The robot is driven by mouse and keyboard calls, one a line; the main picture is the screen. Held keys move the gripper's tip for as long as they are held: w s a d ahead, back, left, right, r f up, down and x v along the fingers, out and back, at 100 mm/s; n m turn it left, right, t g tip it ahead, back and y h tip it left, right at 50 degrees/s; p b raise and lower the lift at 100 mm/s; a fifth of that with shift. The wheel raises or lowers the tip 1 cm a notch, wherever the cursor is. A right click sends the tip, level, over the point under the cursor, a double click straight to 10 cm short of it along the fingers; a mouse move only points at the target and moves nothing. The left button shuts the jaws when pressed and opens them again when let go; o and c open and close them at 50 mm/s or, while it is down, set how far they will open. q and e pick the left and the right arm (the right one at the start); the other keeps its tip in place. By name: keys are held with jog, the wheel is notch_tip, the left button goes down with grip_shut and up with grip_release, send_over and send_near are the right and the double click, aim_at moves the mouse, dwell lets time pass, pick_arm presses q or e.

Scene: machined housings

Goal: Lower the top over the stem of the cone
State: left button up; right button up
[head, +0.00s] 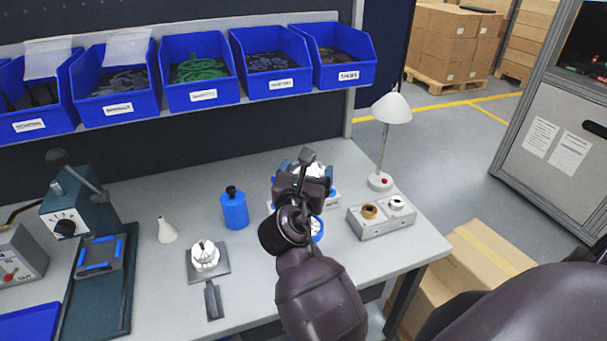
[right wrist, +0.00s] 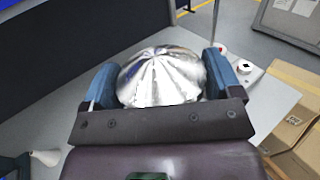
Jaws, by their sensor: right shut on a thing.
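My right gripper (right wrist: 162,82) is shut on a shiny silver fluted dome, the top (right wrist: 160,78), with one blue finger on each side of it. In the head view my right gripper (head: 302,178) is over the right half of the bench, and only a little of the top shows past it. A pale ribbed piece with a short upright stem, seemingly the cone (head: 205,257), sits on a grey plate (head: 194,275) with a handle, left of my right gripper and apart from it. The top's underside is hidden. My left gripper is not in view.
A small white cone-shaped piece (head: 166,231) and a blue bottle (head: 234,211) stand near the plate. A grey box with two round parts (head: 382,219) and a lamp (head: 391,110) are at right. A lever press (head: 80,215) is at left. Blue bins (head: 199,86) line the back.

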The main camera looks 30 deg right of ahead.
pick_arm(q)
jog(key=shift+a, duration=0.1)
pick_arm(e)
jog(key=shift+a, duration=0.15)
jog(key=shift+f+b, duration=0.4)
jog(key=shift+f, duration=1.3)
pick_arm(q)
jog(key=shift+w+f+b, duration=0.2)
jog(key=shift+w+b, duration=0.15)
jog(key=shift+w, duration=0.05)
pick_arm(e)
jog(key=shift+f, duration=0.4)
pick_arm(q)
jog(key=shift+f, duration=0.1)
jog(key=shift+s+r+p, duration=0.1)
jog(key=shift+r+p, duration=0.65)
jog(key=shift+p, duration=0.05)
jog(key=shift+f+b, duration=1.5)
jog(key=shift+b, duration=0.1)
pick_arm(e)
jog(key=shift+f, duration=3.1)
